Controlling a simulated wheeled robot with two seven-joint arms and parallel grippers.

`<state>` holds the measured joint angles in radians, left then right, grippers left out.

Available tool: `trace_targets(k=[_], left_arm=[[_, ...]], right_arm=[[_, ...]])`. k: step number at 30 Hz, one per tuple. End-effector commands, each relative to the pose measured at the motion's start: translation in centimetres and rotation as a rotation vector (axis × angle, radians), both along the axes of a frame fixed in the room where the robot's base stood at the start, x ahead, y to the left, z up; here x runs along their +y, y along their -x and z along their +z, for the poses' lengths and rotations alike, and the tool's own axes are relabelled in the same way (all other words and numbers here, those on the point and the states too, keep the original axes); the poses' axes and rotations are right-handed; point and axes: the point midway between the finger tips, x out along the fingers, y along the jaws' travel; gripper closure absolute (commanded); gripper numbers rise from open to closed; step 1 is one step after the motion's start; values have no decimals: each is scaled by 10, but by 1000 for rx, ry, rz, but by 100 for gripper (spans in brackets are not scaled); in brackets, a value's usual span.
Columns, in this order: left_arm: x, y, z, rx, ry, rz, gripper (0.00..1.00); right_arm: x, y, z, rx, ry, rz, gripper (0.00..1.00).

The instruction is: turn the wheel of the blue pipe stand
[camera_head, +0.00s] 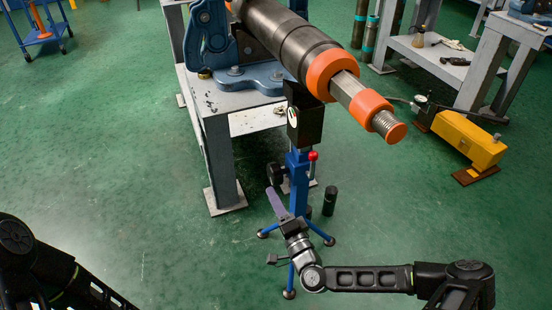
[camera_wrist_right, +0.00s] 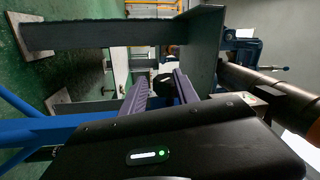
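The blue pipe stand (camera_head: 297,183) stands upright on the floor at the middle of the head view, its black head (camera_head: 305,118) under the big pipe's end. Its small black wheel (camera_head: 275,174) sits low on the left side of the column. My right gripper (camera_head: 271,190) has purple fingers, seen edge-on, with tips just below and close to the wheel. In the right wrist view the fingers (camera_wrist_right: 162,78) are apart, and the dark round wheel (camera_wrist_right: 163,84) shows between them; I cannot tell whether they touch it. My left gripper is out of view; only my left arm shows.
The grey steel table (camera_head: 222,165) with a blue vise (camera_head: 207,40) and a dark pipe (camera_head: 285,38) with orange rings stands behind the stand. A red-knobbed lever (camera_head: 313,156) is on the column. A black cylinder (camera_head: 329,201) stands beside it.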

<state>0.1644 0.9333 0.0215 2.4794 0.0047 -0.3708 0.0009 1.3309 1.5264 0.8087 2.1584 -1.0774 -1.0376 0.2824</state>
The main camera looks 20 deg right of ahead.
Motion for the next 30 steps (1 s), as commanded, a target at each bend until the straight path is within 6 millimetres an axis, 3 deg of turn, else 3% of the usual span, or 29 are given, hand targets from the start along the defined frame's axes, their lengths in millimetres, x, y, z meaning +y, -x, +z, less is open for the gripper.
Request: trace_targets(k=[1, 3, 15, 21, 30], left_arm=[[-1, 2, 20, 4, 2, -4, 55], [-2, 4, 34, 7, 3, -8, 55], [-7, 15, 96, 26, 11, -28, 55], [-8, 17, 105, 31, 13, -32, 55], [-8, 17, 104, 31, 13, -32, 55]], right_arm=[[-2, 0, 14, 3, 106, -21, 64], [-5, -1, 19, 6, 282, -50, 64], [-21, -2, 48, -10, 1135, -137, 64], [-25, -1, 50, -20, 1324, -143, 64], [-25, -2, 48, -23, 1344, -144, 64]])
